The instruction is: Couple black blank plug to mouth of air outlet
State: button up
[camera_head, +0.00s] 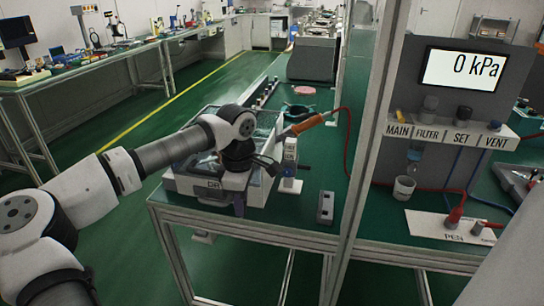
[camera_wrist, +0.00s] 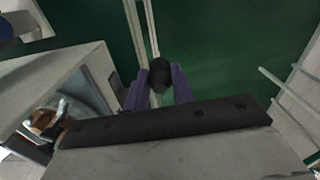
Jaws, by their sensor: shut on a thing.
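My gripper (camera_wrist: 158,92) has two purple fingers and is shut on a dark rounded piece, the black blank plug (camera_wrist: 160,72), in the wrist view. The plug stands out past the fingertips over green floor. In the head view my gripper (camera_head: 240,203) hangs at the front edge of the bench, in front of a grey-white machine; the plug cannot be made out there. I cannot tell for sure which fitting is the air outlet. A white upright block with a dark label (camera_head: 290,158) stands just right of my gripper.
The machine (camera_head: 188,188) sits close behind and left of my gripper. An orange-handled tool (camera_head: 305,125) with a red hose (camera_head: 347,150) lies behind. A small grey block (camera_head: 325,207) is near the bench edge. A metal post (camera_head: 366,140) and gauge panel reading 0 kPa (camera_head: 463,68) stand right.

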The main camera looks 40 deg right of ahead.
jog(key=w+a+f+m, duration=0.1)
jog(key=a+f+m, duration=0.2)
jog(key=a+f, duration=0.6)
jog(key=w+a+f+m, duration=0.1)
jog(key=a+f+m, duration=0.2)
jog(key=a+f, duration=0.6)
jog(key=w+a+f+m, duration=0.1)
jog(key=a+f+m, duration=0.2)
jog(key=a+f, duration=0.6)
notch_tip(320, 180, down, 10)
jog(key=shift+w, duration=0.4)
